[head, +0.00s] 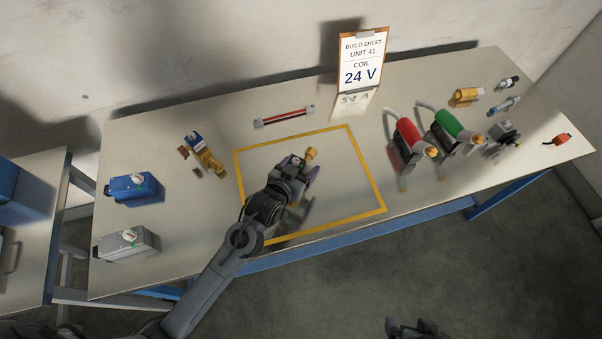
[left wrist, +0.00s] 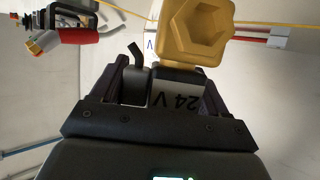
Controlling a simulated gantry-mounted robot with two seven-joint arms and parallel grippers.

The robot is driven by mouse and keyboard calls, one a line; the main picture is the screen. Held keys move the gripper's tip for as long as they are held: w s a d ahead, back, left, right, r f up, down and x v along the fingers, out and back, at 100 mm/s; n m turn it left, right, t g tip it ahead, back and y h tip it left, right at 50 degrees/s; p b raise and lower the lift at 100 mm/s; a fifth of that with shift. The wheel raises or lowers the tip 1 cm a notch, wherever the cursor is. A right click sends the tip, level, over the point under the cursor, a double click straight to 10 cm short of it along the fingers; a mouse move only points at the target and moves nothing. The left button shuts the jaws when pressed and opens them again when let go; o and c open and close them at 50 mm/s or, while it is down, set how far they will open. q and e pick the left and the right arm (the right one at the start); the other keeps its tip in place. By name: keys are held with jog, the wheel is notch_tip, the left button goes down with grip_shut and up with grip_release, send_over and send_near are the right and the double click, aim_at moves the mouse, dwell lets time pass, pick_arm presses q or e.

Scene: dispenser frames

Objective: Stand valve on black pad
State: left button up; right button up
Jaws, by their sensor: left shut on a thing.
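My left gripper (head: 296,168) is over the yellow-taped area of the bench in the head view. It is shut on a valve, whose brass fitting (head: 310,154) sticks out past the fingers. In the left wrist view the valve's yellow hexagonal end (left wrist: 195,30) is large at the top, and its coil (left wrist: 175,98) between the fingers carries an upside-down "24 V" label. The fingers and arm hide much of the valve. I cannot make out a black pad. My right gripper (head: 413,328) shows only partly at the bottom edge.
Another brass valve (head: 208,158) lies left of the yellow tape (head: 372,183). Blue (head: 133,187) and grey (head: 127,246) boxes stand farther left. Red (head: 408,136) and green (head: 447,124) dispensers stand right. A build sheet (head: 361,62) reading 24 V stands at the back.

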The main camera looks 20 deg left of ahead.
pick_arm(q)
jog(key=shift+f+b, duration=0.3)
jog(key=shift+f, duration=1.55)
jog(key=shift+f, duration=0.1)
jog(key=o, duration=1.6)
jog(key=shift+f, duration=0.15)
jog(key=shift+o, duration=0.2)
